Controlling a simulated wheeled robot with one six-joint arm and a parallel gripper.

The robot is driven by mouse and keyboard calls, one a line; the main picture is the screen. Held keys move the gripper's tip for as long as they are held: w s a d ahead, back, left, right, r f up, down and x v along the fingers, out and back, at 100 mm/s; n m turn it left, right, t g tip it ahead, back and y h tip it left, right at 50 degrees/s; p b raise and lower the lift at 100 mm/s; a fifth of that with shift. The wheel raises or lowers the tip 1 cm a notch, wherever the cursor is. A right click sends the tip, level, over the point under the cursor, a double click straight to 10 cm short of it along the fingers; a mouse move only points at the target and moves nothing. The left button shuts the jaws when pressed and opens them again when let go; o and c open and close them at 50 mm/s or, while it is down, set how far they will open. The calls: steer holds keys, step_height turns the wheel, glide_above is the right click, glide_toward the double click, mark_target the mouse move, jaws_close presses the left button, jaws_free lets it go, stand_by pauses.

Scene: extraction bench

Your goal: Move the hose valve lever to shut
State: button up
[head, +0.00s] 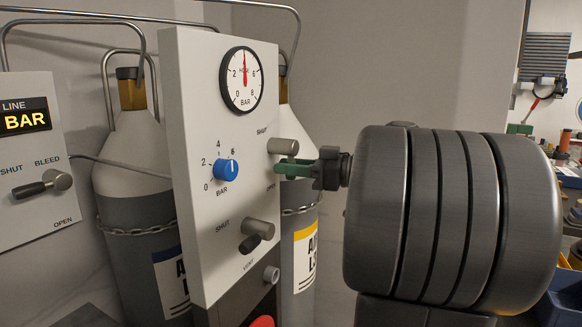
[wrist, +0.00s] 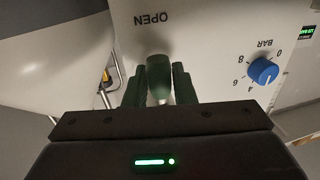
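The hose valve (head: 283,146) is a grey knob at the upper right of the white panel, with SHUT printed above it and OPEN partly showing below it. Its lever is mostly hidden behind my fingers in the head view. My gripper (head: 299,168) has green fingers at the valve, just below the knob.
The panel (head: 198,250) also carries a round gauge (head: 242,80), a blue BAR dial (head: 226,170) and a lower vent valve lever (head: 251,243). Chained cylinders (head: 134,240) stand behind it. A second panel (head: 28,215) with a bleed lever stands at the left.

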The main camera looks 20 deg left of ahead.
steer(key=shift+c, duration=1.1)
